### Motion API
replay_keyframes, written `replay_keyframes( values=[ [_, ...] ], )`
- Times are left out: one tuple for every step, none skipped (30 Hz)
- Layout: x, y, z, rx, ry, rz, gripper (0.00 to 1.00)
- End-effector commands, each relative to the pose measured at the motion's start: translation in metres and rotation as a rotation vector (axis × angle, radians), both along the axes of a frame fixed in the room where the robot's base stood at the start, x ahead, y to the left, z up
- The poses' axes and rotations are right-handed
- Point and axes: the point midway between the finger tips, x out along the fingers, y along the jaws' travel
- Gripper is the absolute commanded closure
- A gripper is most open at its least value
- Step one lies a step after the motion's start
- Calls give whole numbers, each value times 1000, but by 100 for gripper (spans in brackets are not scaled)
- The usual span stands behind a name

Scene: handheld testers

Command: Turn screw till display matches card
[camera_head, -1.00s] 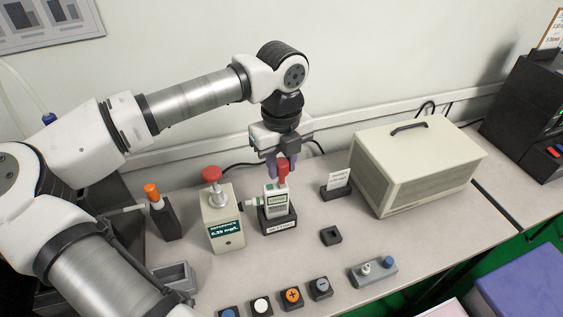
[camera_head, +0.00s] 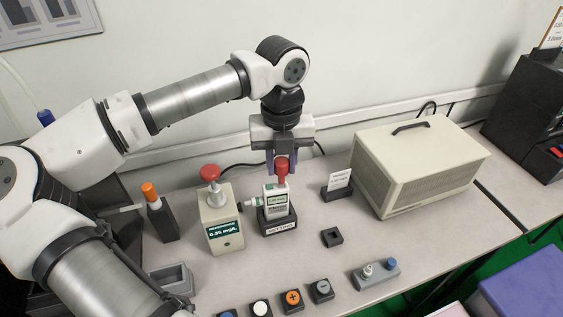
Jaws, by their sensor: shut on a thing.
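My gripper (camera_head: 281,162) points down and is shut on a red-handled tool (camera_head: 282,168), which stands upright at the top of a white handheld tester (camera_head: 275,199). The tester sits in a black stand (camera_head: 279,227) with a white label. Its small greenish display is too small to read. The screw is hidden under the red tool. A white card (camera_head: 340,180) stands in a dark holder right of the tester; its print is unreadable. A beige box (camera_head: 224,235) with a red knob stands left of the tester, its dark display showing about 0.35 mg/L.
A large beige case (camera_head: 420,165) stands at the right. An orange-topped tool in a black holder (camera_head: 163,220) is at the left. Several buttons, including an orange one (camera_head: 292,299), line the front. A small black socket (camera_head: 332,237) and a grey two-knob block (camera_head: 375,274) lie nearby.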

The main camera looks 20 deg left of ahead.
Motion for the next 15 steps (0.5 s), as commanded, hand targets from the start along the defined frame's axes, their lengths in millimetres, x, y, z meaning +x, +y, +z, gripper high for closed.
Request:
replay_keyframes(
  values=[
    [0,0,-2,-1,-1,-40,100],
    [0,0,-2,-1,-1,-63,100],
    [0,0,-1,-1,-1,-93,100],
    [0,0,-1,-1,-1,-114,100],
    [0,0,-1,-1,-1,-132,100],
    [0,0,-1,-1,-1,-152,100],
    [0,0,-1,-1,-1,-163,100],
    [0,0,-1,-1,-1,-170,100],
    [0,0,0,-1,-1,-177,100],
    [0,0,0,-1,-1,-180,100],
    [0,0,0,-1,-1,-181,100],
    [0,0,0,-1,0,-180,100],
    [0,0,0,-1,0,-180,100],
    [0,0,0,-1,0,-180,100],
    [0,0,0,-1,0,-179,100]
  ],
)
